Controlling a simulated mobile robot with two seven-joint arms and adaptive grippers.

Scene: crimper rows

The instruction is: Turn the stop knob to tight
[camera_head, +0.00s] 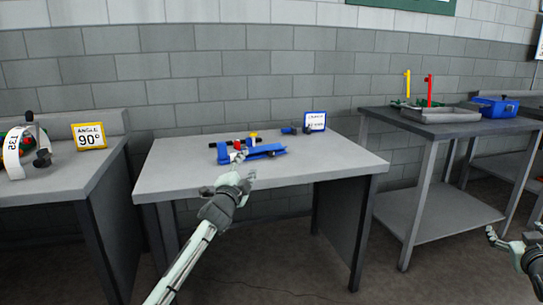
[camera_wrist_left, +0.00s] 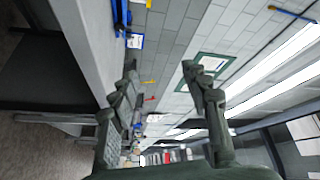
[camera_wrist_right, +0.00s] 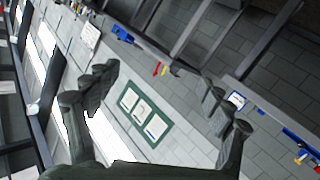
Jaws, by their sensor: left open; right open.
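A blue crimper-like tool (camera_head: 265,151) lies on the middle table, with red, yellow and black parts at its left end. The stop knob cannot be told apart at this size; a small red part (camera_head: 237,145) and a yellow part (camera_head: 253,135) stand out. My left gripper (camera_head: 243,178) is open and empty, in front of the tool at the table's front edge. In the left wrist view its fingers (camera_wrist_left: 167,85) are spread with nothing between them. My right gripper (camera_head: 508,240) is open and empty at the lower right, away from the tables; its fingers (camera_wrist_right: 165,90) are spread.
The middle table (camera_head: 340,165) has clear room at its right and left. A blue-framed sign (camera_head: 315,121) stands at its back. An "ANGLE 90°" sign (camera_head: 89,136) and a white gauge (camera_head: 13,153) are on the left table. A grey tray (camera_head: 440,115) and blue box (camera_head: 496,107) are on the right table.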

